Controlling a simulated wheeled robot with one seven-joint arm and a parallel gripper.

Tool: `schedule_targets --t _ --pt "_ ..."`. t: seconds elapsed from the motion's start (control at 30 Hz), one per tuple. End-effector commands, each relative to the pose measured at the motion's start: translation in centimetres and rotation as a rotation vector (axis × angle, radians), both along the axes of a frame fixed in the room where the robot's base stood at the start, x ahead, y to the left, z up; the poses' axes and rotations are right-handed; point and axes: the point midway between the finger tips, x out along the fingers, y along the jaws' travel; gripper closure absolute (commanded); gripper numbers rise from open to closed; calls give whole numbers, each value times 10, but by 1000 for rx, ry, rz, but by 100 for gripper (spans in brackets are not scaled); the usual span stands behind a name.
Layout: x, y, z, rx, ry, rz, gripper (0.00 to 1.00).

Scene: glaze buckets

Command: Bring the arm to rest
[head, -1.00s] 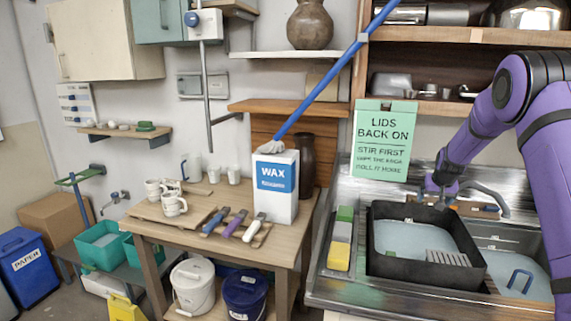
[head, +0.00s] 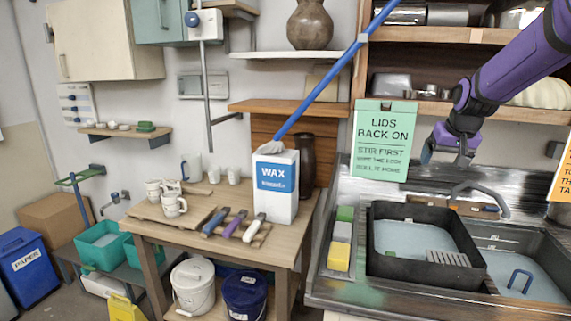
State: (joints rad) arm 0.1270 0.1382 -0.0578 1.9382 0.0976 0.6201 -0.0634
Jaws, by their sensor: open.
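My gripper (head: 447,160) hangs at the end of my purple arm (head: 515,70) in the head view, at the right. It is in the air above the back of the steel sink (head: 345,215), just right of the green sign (head: 383,140). It is open, and I see nothing held in it. The black basin (head: 375,262) in the sink is below it, clear of the fingers.
A faucet (head: 480,190) rises behind the basin, below my gripper. Wooden shelves (head: 480,37) with metalware are behind my arm. A wooden table (head: 165,232) at centre holds a wax container (head: 276,185), mugs and tools. Buckets stand beneath it.

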Motion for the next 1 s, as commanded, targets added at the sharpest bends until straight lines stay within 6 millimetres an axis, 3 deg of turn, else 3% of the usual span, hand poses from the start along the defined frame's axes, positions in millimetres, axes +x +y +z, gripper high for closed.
schedule_targets --t 0.03,0.2,0.47,0.8,1.0 --pt "-19 9 13 0 -7 11 13" --pt "-78 32 40 0 -7 43 13" --pt "-171 61 62 -7 -11 89 13" --pt "-290 86 55 -29 -14 146 13" --pt "-339 92 41 -43 -12 165 13"
